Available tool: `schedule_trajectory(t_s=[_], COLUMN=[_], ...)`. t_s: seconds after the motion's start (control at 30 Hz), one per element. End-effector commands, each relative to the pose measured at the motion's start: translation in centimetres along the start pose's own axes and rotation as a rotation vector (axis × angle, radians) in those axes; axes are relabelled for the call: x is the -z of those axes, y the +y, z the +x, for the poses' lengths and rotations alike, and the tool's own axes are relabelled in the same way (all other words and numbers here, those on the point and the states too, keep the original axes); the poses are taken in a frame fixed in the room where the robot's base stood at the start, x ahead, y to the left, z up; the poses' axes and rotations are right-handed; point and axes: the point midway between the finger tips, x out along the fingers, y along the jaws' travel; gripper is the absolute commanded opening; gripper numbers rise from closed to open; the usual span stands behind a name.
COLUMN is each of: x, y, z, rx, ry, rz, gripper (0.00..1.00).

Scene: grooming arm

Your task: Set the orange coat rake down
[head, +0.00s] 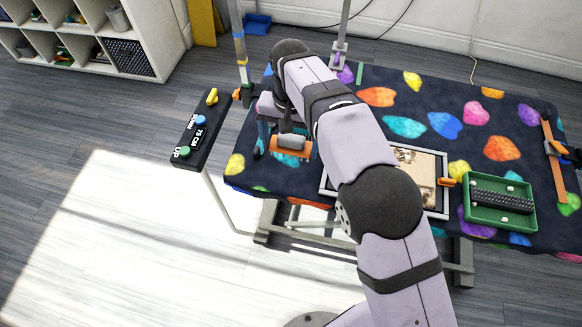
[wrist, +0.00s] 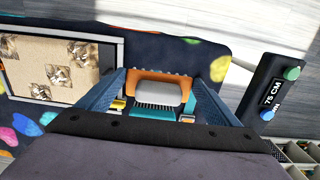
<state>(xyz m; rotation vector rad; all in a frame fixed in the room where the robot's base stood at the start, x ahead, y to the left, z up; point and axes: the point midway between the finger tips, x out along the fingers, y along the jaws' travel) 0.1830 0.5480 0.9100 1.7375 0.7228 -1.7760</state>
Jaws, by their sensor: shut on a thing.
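The orange coat rake (head: 277,154) is in my gripper (head: 284,144), over the left part of the patterned grooming table (head: 345,110) in the head view. In the wrist view the coat rake (wrist: 143,77) shows an orange frame, a grey body and a row of dark teeth. The blue fingers of my gripper (wrist: 159,84) stand on both sides of it and are shut on it. I cannot tell whether the rake touches the table top. My arm hides part of the table's middle in the head view.
A control box (head: 200,128) with coloured knobs stands off the left edge. A post (head: 240,50) rises behind it. An orange strip (head: 553,165) lies far right.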

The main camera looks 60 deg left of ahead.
Motion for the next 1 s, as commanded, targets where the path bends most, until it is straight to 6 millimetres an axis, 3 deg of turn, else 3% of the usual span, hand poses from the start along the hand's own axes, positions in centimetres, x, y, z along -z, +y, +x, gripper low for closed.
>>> schedule_trajectory(t_s=[0.33,0.67,1.0], x=[0.1,0.1,0.2], y=[0.1,0.1,0.1], z=[4.8,6.0,9.3], rx=[-0.002,-0.001,-0.001], ry=[-0.002,0.000,-0.001], rz=[0.002,0.002,0.002], gripper=[0.68,0.68,0.68])
